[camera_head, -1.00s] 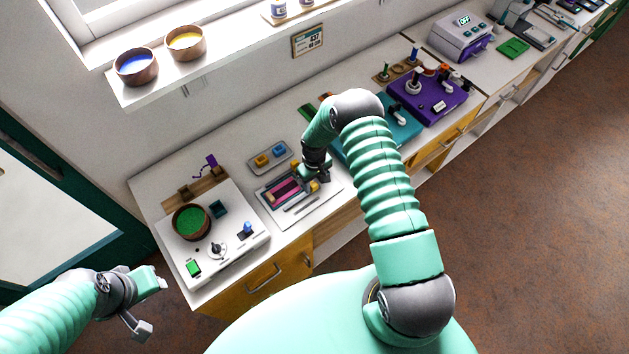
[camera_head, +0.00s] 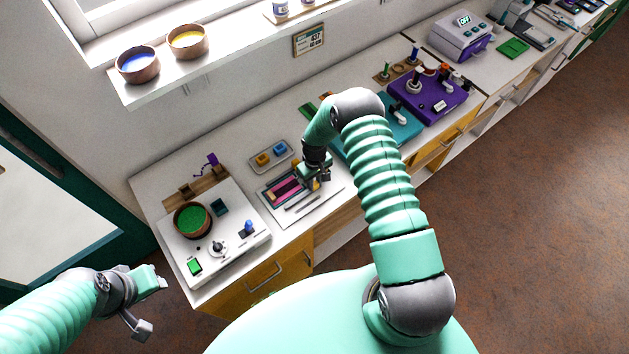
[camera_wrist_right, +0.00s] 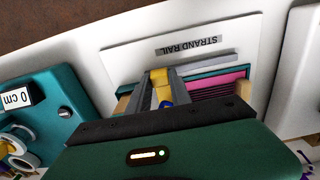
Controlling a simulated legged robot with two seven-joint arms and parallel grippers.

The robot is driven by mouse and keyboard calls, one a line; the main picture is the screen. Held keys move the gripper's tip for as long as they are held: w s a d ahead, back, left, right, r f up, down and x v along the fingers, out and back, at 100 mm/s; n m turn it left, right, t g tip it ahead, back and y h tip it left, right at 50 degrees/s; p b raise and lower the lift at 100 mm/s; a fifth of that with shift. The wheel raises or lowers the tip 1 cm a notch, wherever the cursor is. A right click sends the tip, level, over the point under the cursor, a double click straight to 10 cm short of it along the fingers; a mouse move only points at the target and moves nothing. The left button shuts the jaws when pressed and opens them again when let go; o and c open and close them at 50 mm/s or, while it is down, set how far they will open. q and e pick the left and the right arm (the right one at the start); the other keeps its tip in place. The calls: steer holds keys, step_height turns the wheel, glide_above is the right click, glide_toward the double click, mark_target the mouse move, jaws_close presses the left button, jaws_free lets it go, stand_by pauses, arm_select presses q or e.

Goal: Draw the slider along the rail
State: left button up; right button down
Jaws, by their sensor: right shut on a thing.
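The strand rail board (camera_head: 318,208) is a white panel with pink and dark strips on the bench. In the right wrist view its panel (camera_wrist_right: 232,28) carries an upside-down "STRAND RAIL" label. My right gripper (camera_head: 321,184) is over the right end of the strips. In the right wrist view the gripper (camera_wrist_right: 160,88) is shut on a small yellow slider (camera_wrist_right: 161,84), with a bit of blue beside it. The slider is hidden by the gripper in the head view. My left gripper (camera_head: 152,305) is open and empty, low at the left, away from the bench.
A white station with a green bowl (camera_head: 191,219) and knobs stands left of the board. A tray (camera_head: 270,156) with blue and yellow pieces lies behind it. Teal (camera_head: 401,128) and purple (camera_head: 428,98) boards stand to the right.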

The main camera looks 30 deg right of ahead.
steer(key=shift+s, duration=0.1)
stand_by(0.7)
steer(key=a, duration=0.3)
steer(key=a+b, duration=0.1)
steer(key=a, duration=0.3)
steer(key=a+b, duration=0.1)
steer(key=a, duration=0.2)
steer(key=shift+s+a+f, duration=0.1)
steer(key=shift+s+a, duration=0.2)
steer(key=shift+s, duration=0.1)
steer(key=shift+d, duration=0.15)
steer(key=c, duration=1.2)
jaws_free()
steer(key=shift+o, duration=0.2)
steer(key=shift+w+a, duration=0.1)
steer(key=shift+a, duration=0.1)
step_height(320, 180, up, 17)
steer(key=b, duration=0.3)
steer(key=shift+f, duration=0.1)
